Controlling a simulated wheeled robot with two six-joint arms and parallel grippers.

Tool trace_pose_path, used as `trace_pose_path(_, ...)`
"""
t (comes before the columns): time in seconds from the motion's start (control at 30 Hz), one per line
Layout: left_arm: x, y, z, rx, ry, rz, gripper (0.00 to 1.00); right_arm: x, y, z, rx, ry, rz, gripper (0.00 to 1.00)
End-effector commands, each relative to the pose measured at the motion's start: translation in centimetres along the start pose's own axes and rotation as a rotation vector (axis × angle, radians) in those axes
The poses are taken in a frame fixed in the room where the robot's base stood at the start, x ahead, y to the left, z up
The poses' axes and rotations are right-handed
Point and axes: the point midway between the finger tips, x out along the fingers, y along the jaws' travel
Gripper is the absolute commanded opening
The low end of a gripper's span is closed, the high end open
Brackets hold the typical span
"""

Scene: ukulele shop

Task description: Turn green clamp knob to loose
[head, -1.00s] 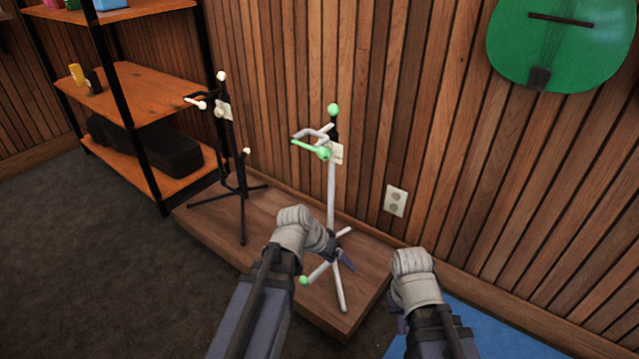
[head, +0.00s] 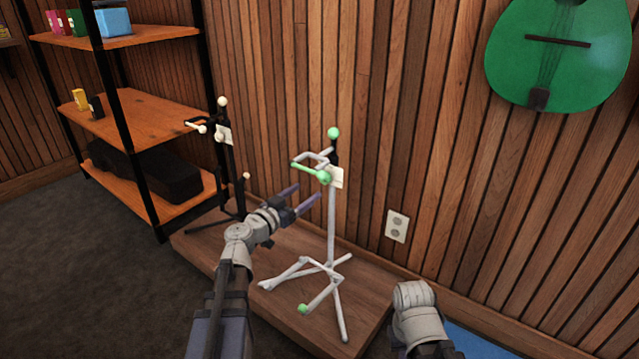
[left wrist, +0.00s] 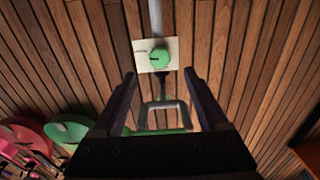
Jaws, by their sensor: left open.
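The green clamp knob (head: 324,177) sits on a pale stand (head: 331,225), in front of a cream label card (head: 338,181). In the left wrist view the round green knob (left wrist: 159,58) shows in front of the card (left wrist: 144,63), with a short dark mark on its face. My left gripper (head: 306,197) is open and empty, below and left of the knob in the head view. In the left wrist view the knob lies just beyond and between the fingertips (left wrist: 160,76), apart from them. My right arm shows at lower right; its gripper is out of view.
A black stand (head: 229,170) with cream knobs stands left of the pale one. Both are on a low wooden platform (head: 375,290) against the slatted wall. A shelf (head: 130,105) is at left. A green instrument (head: 560,55) hangs at upper right.

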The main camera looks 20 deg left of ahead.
Motion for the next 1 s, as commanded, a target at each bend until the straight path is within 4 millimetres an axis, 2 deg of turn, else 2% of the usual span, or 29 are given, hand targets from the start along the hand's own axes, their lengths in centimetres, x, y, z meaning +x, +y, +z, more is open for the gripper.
trace_pose_path(0.53, 7.1, 0.0, 0.0, -0.001, -0.001, 0.003, 0.76, 0.0, 0.0, 0.0, 0.0, 0.0, 0.0, 0.0)
trace_pose_path(0.87, 7.5, 0.1, 0.0, -0.001, -0.001, 0.002, 0.75, 0.0, 0.0, 0.0, 0.0, 0.0, 0.0, 0.0)
trace_pose_path(1.0, 7.5, 0.1, 0.0, -0.001, -0.001, 0.002, 0.59, 0.0, 0.0, 0.0, 0.0, 0.0, 0.0, 0.0)
